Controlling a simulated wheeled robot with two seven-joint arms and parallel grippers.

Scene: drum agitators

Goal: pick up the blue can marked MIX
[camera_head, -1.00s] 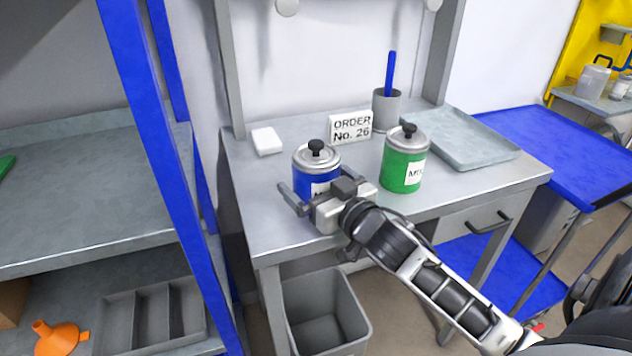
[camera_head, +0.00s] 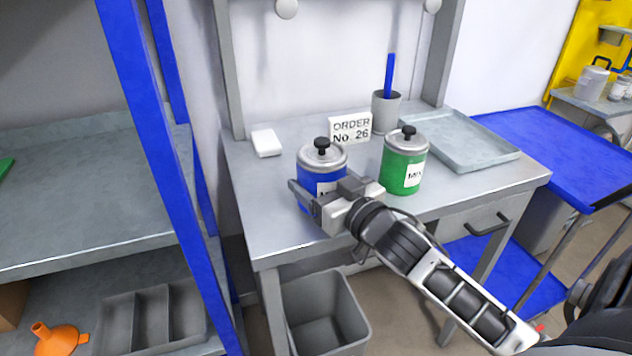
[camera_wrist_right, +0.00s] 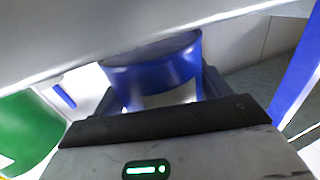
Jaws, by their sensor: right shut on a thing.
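The blue can (camera_head: 318,176) with a black knob on its grey lid is at the front left of the grey workbench. Its white label is partly covered by my right gripper (camera_head: 327,197). The gripper is shut on the can's side, with a finger on either side of the body. The blue can (camera_wrist_right: 160,73) also shows between the fingers in the right wrist view. It looks upright; its base is hidden in the head view, so any gap beneath it is hard to judge. My left gripper is out of view.
An order sign (camera_head: 350,128), a grey cup (camera_head: 386,110) with a blue stick, a white block (camera_head: 266,142) and a grey tray (camera_head: 470,140) lie behind. A blue shelf post (camera_head: 165,165) rises at left.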

